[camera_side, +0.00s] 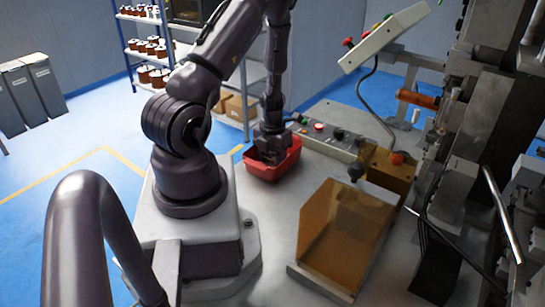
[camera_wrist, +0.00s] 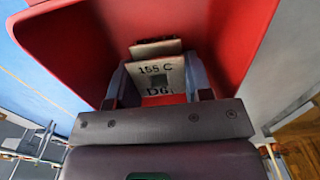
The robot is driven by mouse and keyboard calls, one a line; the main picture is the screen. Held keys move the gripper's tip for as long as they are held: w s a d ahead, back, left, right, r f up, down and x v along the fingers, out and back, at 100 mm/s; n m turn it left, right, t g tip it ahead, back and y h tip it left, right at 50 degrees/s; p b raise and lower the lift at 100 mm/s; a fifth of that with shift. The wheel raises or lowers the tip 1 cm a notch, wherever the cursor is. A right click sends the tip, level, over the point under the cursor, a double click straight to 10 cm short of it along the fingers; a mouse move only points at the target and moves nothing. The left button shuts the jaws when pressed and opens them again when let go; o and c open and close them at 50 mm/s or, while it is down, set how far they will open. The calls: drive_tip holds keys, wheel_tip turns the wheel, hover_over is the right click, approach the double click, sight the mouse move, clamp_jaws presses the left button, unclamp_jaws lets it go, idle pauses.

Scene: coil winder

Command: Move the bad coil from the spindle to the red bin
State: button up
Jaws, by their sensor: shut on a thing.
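The red bin (camera_side: 262,172) stands on the worktable beside the base of my arm. Its red walls (camera_wrist: 75,45) also surround my gripper in the wrist view. My gripper (camera_side: 270,150) points down into the bin's opening; its fingertips are hidden by the bin in the side view. In the wrist view the two fingers (camera_wrist: 160,88) are shut on the coil (camera_wrist: 147,71), which has a pale end face marked "155 C" and "D6" and a dark square hole. The coil is inside the bin's walls. I cannot tell whether it touches the bin's floor.
A control strip with buttons (camera_side: 325,133) lies right behind the bin. An amber transparent guard (camera_side: 340,225) stands at the table's front. The winder (camera_side: 465,125) with a copper-coloured cylinder (camera_side: 417,98) stands at the right. Shelves with several spools (camera_side: 150,48) are behind.

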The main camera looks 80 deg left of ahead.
drive_tip(key=shift+f, duration=0.2)
drive_tip(key=o, duration=0.9)
